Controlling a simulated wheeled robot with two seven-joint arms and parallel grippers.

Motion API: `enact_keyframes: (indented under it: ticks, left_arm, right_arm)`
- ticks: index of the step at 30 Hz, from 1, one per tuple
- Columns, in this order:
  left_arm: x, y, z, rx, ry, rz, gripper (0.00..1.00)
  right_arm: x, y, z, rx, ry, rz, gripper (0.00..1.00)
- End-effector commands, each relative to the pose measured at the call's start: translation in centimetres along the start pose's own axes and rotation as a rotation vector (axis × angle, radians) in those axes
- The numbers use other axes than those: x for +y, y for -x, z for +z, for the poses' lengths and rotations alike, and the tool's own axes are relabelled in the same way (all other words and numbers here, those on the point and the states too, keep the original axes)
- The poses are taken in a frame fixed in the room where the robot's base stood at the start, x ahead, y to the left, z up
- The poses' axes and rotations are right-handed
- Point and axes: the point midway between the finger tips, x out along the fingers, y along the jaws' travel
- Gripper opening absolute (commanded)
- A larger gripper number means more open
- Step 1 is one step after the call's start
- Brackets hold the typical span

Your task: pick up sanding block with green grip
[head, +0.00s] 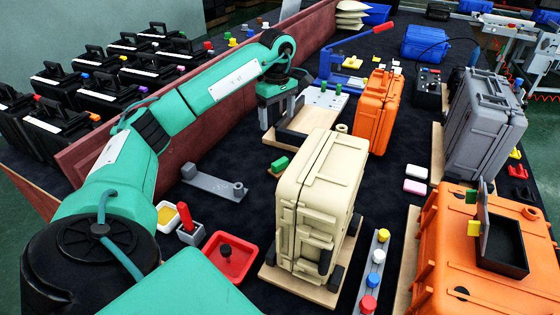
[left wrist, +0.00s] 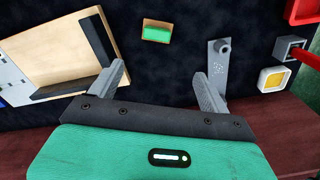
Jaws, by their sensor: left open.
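The sanding block (head: 279,166) has a green grip on a tan base and lies on the dark conveyor surface behind the cream case. The case hides part of it in the head view. In the left wrist view the whole sanding block (left wrist: 157,32) shows at the top centre, beyond the fingertips. My left gripper (head: 281,112) is open and empty, above the area behind the block; in the left wrist view its fingers (left wrist: 158,73) stand apart, with the block ahead of the gap and not touched. My right gripper is not in view.
A cream case (head: 318,185) stands close in front of the block. A wooden tray (head: 300,140) lies behind it, and a grey bracket plate (head: 214,183) lies to the left. An orange case (head: 377,108) stands behind right. A maroon side wall (head: 90,150) runs along the left.

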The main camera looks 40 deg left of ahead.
Motion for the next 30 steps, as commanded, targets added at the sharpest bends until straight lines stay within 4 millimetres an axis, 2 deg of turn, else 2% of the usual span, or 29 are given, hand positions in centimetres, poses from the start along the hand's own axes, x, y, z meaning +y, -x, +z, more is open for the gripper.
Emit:
enact_keyframes:
  ticks: [1,6,11,21,30]
  left_arm:
    - [0.0,-1.9,0.0,0.0,0.0,0.001,0.8]
    - [0.0,-3.3,0.0,0.0,0.0,0.001,0.8]
    - [0.0,-4.7,0.0,0.0,0.0,-0.003,0.8]
    - [0.0,-10.8,0.0,0.0,0.0,-0.003,0.8]
    - [0.2,-12.7,0.1,-0.001,0.0,-0.002,0.8]
  right_arm:
    - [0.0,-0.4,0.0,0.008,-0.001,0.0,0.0]
    - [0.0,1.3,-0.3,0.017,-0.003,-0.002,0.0]
    - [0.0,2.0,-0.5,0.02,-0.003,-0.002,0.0]
    - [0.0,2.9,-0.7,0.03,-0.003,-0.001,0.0]
    - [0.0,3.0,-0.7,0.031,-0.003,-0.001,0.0]
